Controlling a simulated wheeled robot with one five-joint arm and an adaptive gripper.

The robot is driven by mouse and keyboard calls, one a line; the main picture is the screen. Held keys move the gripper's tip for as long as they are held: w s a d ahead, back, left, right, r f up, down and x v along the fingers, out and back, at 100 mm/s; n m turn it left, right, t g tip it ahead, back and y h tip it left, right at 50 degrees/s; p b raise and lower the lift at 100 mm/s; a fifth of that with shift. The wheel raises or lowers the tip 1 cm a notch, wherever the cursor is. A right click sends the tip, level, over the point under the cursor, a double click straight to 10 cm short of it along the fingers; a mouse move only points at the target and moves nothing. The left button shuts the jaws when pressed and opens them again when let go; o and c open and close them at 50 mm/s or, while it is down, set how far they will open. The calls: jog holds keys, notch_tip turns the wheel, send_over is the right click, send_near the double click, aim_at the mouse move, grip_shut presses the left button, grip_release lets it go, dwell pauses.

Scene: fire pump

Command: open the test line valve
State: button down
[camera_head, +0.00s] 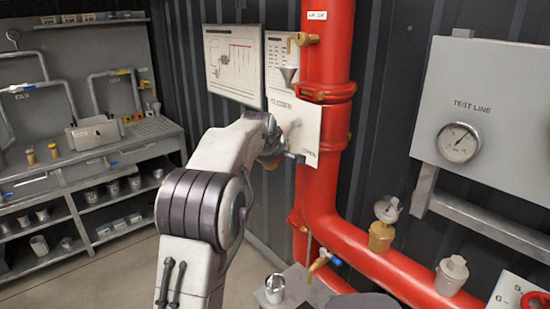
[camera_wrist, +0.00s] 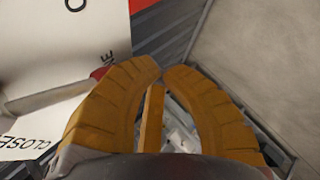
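A white sign (camera_head: 296,125) reading CLOSED at its top and OPEN at its lower right hangs beside the tall red pipe (camera_head: 326,60). My gripper (camera_head: 273,160) is in front of this sign, partly hidden by my arm. In the wrist view the orange fingertips (camera_wrist: 163,72) nearly meet. A thin yellow bar (camera_wrist: 152,118) shows between the fingers; I cannot tell whether they touch it. A grey lever-like rod (camera_wrist: 50,97) crosses the sign (camera_wrist: 35,45) left of the fingers, apart from them. A panel marked TEST LINE (camera_head: 480,85) carries a round gauge (camera_head: 458,142).
A small tap with a yellow lever (camera_head: 319,264) sits low by the red pipe. Brass and grey fittings (camera_head: 382,235) stand along the pipe's lower run. A red wheel (camera_head: 536,301) shows at the bottom right. A workbench (camera_head: 85,150) with shelves stands left, with bare floor before it.

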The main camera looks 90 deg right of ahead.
jog(key=shift+r, duration=0.1)
jog(key=shift+r+p, duration=0.7)
jog(key=shift+p, duration=0.05)
dwell(0.3)
